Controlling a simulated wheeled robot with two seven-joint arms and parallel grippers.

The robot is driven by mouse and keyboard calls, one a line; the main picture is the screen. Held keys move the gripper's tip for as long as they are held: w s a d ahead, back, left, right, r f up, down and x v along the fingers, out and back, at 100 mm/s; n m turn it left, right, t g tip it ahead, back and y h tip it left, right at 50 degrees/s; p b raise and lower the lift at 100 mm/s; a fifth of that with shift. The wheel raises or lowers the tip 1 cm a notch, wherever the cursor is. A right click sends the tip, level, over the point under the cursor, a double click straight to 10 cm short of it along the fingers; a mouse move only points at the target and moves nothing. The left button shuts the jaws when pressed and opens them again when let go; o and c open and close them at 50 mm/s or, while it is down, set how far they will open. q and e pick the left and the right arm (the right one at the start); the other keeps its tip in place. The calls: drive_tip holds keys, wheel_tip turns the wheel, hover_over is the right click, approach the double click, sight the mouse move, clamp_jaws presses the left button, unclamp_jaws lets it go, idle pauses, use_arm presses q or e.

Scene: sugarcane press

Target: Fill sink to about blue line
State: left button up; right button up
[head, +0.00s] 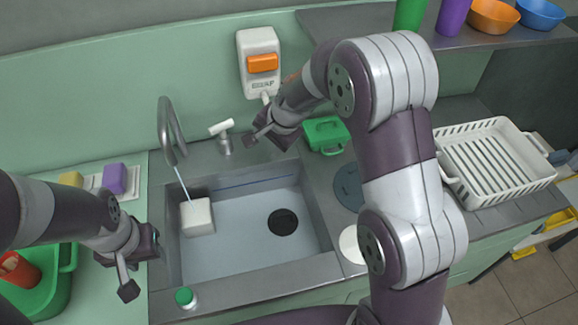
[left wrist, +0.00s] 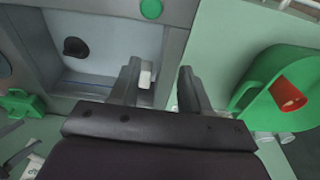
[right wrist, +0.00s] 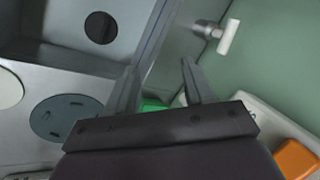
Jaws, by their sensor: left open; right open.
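The grey sink (head: 310,215) has a blue line (head: 250,182) along its back inner wall and a dark round drain or plug (head: 283,222). A thin stream (head: 181,182) runs from the curved faucet (head: 165,130) onto a white block (head: 197,217) in the sink's left part. How much water stands in the sink is hard to tell. The white tap handle (head: 221,127) is behind the sink; it also shows in the right wrist view (right wrist: 228,37). My right gripper (head: 262,136) is open and empty, right of the handle. My left gripper (head: 140,264) is open and empty, left of the sink.
A green tub (head: 62,275) with a red cup (head: 18,268) stands at left. A purple sponge (head: 114,179) lies behind. A soap dispenser (head: 258,85) hangs on the wall. A green box (head: 326,134) and white dish rack (head: 490,150) are at right. A green-capped bottle (head: 186,297) is in front.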

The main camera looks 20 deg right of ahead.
use_arm(q)
drive_tip(key=shift+f, duration=0.4)
use_arm(e)
drive_tip(key=s+d+n+g+h, duration=0.1)
drive_tip(key=s+d+n, duration=0.2)
drive_tip(key=s, duration=0.4)
drive_tip(key=shift+s+f+n, duration=0.25)
drive_tip(key=shift+s+n, duration=0.05)
